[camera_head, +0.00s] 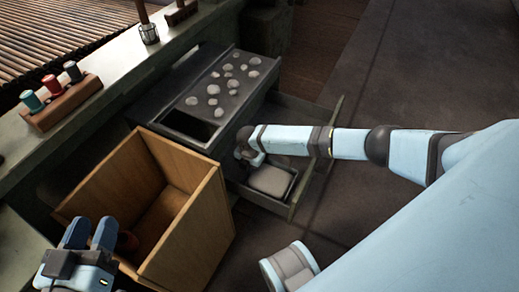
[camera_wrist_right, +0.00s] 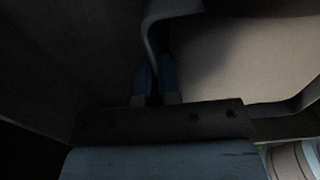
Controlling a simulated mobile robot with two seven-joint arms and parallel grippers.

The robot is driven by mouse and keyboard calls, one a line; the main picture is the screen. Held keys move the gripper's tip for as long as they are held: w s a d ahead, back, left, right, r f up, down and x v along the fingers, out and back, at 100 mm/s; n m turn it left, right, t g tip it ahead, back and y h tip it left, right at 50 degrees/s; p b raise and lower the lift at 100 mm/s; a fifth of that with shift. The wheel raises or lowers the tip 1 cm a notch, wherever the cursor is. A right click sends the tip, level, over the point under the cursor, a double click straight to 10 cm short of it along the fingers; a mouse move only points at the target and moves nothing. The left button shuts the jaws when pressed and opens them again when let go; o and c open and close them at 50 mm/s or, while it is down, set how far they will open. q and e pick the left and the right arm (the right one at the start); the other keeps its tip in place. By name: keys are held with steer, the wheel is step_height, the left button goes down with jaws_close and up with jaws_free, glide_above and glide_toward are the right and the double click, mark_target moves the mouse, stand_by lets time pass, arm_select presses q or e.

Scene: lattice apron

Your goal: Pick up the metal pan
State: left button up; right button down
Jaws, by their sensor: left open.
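The metal pan (camera_head: 291,190) is a dark-rimmed rectangular pan with a pale grey inside, lying in the open drawer at the centre. My right gripper (camera_head: 246,151) is down at the pan's far left edge. In the right wrist view the pan (camera_wrist_right: 245,55) fills the right side, and its thin rim runs between the two blue fingers of my right gripper (camera_wrist_right: 157,78). The fingers are close together on the rim. The fingertips are dim and partly hidden. My left gripper (camera_head: 90,233) is open and empty at the lower left, over the near edge of the wooden box.
The wooden box (camera_head: 190,235) is open-topped and holds a dark reddish round thing, partly hidden. The drawer front (camera_head: 318,165) stands out from the dark cabinet (camera_head: 205,72), which has several pale stones on top. A rack with coloured bottles (camera_head: 62,100) stands on the left ledge.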

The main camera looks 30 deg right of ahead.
steer(key=shift+r+p, duration=0.3)
steer(key=shift+r, duration=0.35)
step_height(320, 180, up, 4)
steer(key=shift+r+p, duration=0.15)
steer(key=shift+p, duration=0.95)
arm_select(q)
step_height(320, 180, up, 10)
steer(key=s+n+t+p, duration=0.1)
steer(key=n+t+p, duration=0.1)
steer(key=p, duration=0.3)
steer(key=shift+a+t+p, duration=0.15)
steer(key=shift+t+p, duration=0.2)
steer(key=shift+t, duration=0.35)
arm_select(e)
step_height(320, 180, up, 14)
steer(key=shift+r, duration=0.25)
arm_select(q)
steer(key=shift+s+f, duration=0.1)
